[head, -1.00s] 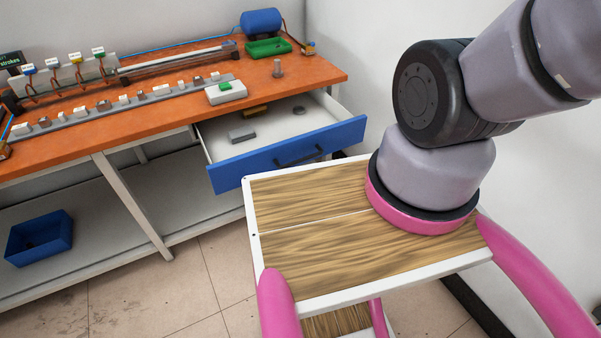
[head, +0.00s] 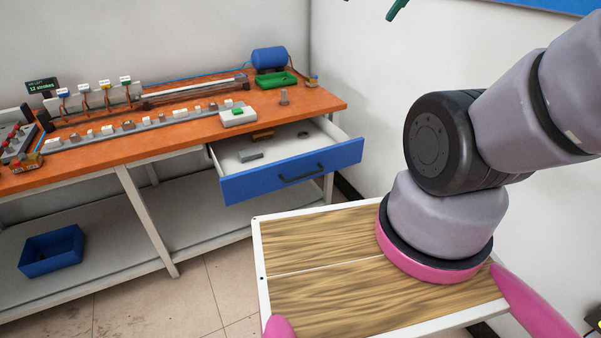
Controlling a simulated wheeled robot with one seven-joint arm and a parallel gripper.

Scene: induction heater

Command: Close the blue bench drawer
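The blue-fronted bench drawer (head: 245,186) stands pulled out from under the right part of the orange-topped bench. Its white inside is open to view and holds a grey block (head: 250,156), a brownish block (head: 262,135) and a small dark round piece (head: 303,134). A dark bar handle (head: 302,173) is on the blue front. Nothing touches the front. My arm rises at the right and leaves the picture. A dark green tip shows at the top edge; I cannot tell what it belongs to. I cannot make out my gripper.
The orange benchtop (head: 190,140) carries a row of small parts, a green tray (head: 276,79) and a blue cylinder (head: 269,58). A blue bin (head: 52,251) sits on the lower shelf. A white wall stands close right of the drawer. Tiled floor (head: 215,280) is free before the bench.

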